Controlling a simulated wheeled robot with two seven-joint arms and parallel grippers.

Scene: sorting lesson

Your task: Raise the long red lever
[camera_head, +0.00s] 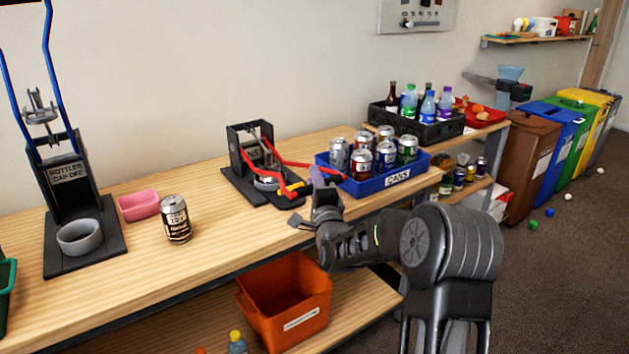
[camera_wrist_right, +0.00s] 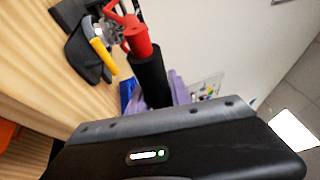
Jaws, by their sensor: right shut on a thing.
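The can crusher (camera_head: 258,180) stands on the wooden bench, a black frame on a black base. Its long red lever (camera_head: 299,164) is low, running out to the right over the base toward my right gripper. My right gripper (camera_head: 322,178) has purple fingers and is shut on the lever's end, partly hiding it. In the right wrist view the red lever (camera_wrist_right: 137,38) ends in a black grip (camera_wrist_right: 151,78) beside the purple fingers (camera_wrist_right: 179,88). A shorter yellow-ended piece (camera_head: 297,187) shows near the base. My left gripper is not in view.
A blue crate (camera_head: 352,186) of cans sits just behind and right of my gripper. A lone can (camera_head: 175,219), a pink tray (camera_head: 138,204) and a blue-levered bottle device (camera_head: 70,180) stand to the left. An orange bin (camera_head: 285,300) is below. The bench between can and crusher is clear.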

